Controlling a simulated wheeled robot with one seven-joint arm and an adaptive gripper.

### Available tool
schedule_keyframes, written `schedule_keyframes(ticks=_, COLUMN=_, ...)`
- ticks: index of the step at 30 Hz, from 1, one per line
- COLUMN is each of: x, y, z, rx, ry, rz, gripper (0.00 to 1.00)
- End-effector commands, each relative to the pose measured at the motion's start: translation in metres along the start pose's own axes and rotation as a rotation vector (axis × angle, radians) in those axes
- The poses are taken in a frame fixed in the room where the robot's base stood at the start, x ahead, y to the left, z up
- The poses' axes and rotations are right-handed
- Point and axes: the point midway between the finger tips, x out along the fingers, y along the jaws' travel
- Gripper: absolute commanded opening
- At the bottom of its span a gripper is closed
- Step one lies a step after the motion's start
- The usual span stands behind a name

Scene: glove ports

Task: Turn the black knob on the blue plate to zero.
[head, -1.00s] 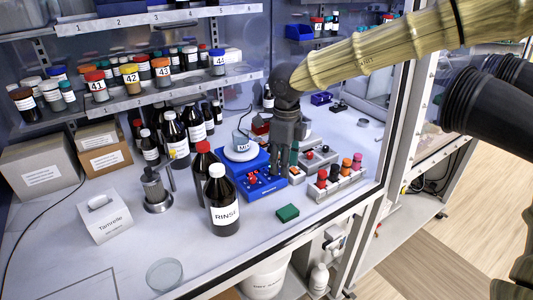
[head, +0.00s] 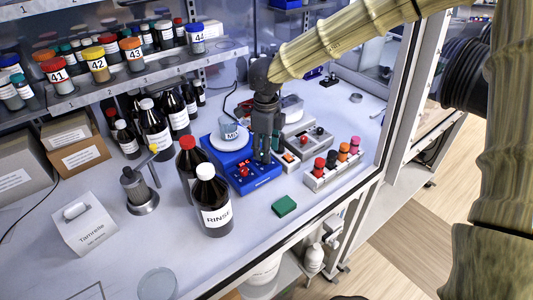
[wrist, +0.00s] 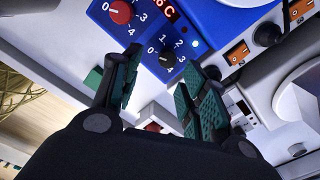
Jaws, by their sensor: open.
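The blue plate (head: 256,184) is the front panel of a blue stirrer-like device; it also shows in the wrist view (wrist: 207,28). The black knob (wrist: 168,60) sits on it beside printed numbers in the wrist view; I cannot tell clearly where it points. A red knob (wrist: 121,12) with its own scale is to its left. My gripper (wrist: 160,98) is open, its dark green-padded fingers on either side of the knob's line and apart from it in the picture. In the head view my gripper (head: 264,157) points down over the plate and hides the black knob.
A RINSE bottle (head: 212,203) stands left of the plate. A green block (head: 284,206) lies in front. A rack of small coloured-cap bottles (head: 335,172) and grey switch boxes (head: 310,140) are close on the right. A white-topped beaker stand (head: 230,146) is behind.

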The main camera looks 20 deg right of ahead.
Motion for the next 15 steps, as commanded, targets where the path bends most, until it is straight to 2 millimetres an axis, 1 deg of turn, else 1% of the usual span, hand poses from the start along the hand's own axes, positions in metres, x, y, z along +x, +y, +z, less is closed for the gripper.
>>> schedule_keyframes(ticks=1, x=0.01, y=-0.001, z=0.0, rx=0.0, ry=0.006, rz=0.004, gripper=0.43)
schedule_keyframes(ticks=6, x=0.028, y=-0.002, z=-0.002, rx=0.004, ry=0.005, rz=0.003, gripper=0.43)
schedule_keyframes(ticks=10, x=0.033, y=0.001, z=-0.003, rx=0.004, ry=0.001, rz=0.0, gripper=0.43)
schedule_keyframes(ticks=15, x=0.037, y=-0.002, z=-0.001, rx=0.004, ry=0.002, rz=0.002, gripper=0.43)
